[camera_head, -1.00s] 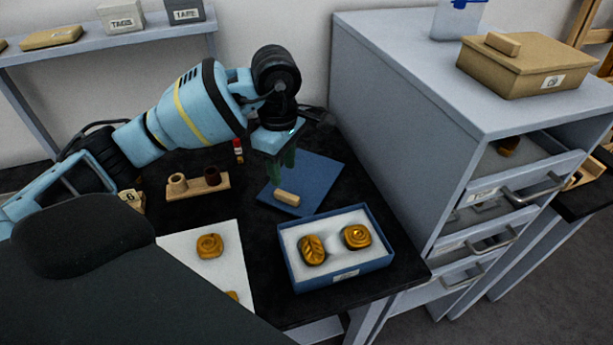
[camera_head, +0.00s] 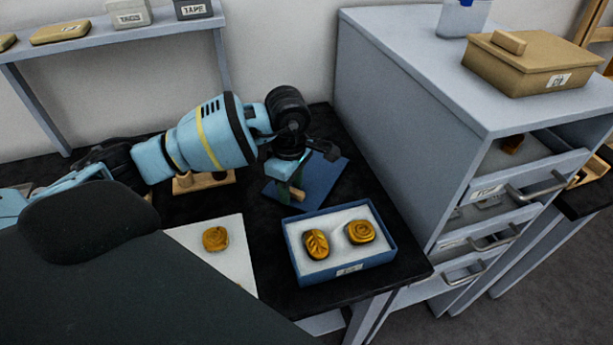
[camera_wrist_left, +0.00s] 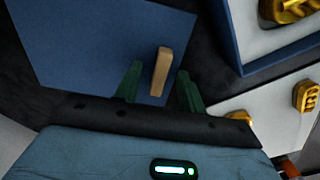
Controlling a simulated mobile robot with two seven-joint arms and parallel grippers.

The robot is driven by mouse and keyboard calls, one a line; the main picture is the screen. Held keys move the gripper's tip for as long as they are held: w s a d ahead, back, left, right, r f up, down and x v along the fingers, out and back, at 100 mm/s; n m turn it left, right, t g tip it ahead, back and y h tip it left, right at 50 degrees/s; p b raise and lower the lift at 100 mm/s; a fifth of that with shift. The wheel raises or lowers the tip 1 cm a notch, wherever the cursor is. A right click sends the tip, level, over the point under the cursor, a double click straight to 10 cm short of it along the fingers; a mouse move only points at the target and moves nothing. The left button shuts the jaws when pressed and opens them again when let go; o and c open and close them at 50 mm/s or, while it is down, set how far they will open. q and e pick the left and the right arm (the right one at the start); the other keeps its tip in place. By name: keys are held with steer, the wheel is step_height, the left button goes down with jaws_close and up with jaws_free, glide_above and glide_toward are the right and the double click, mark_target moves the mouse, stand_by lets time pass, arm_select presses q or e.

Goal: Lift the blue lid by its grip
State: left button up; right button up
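The blue lid (camera_head: 326,180) lies flat on the black table, behind the open blue box, partly hidden by my left arm. Its small wooden grip (camera_head: 298,194) shows beside my fingers; in the left wrist view the grip (camera_wrist_left: 161,72) stands out plainly on the lid (camera_wrist_left: 80,40). My left gripper (camera_head: 290,194) is low over the lid. In the left wrist view its green fingers (camera_wrist_left: 159,72) are open, one on each side of the grip, with a gap visible on both sides. My right gripper is not in view.
The blue box (camera_head: 345,265) holds two gilt pieces on white lining. A white sheet (camera_head: 230,260) with a gilt piece lies to its left. A grey drawer cabinet (camera_head: 400,130) stands close on the right. A wooden holder (camera_head: 200,181) is behind my arm.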

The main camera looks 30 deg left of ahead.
arm_select(q)
jaws_close()
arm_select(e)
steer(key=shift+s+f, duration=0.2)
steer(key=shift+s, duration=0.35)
arm_select(q)
steer(key=shift+r, duration=0.15)
step_height(320, 180, up, 16)
steer(key=p, duration=0.2)
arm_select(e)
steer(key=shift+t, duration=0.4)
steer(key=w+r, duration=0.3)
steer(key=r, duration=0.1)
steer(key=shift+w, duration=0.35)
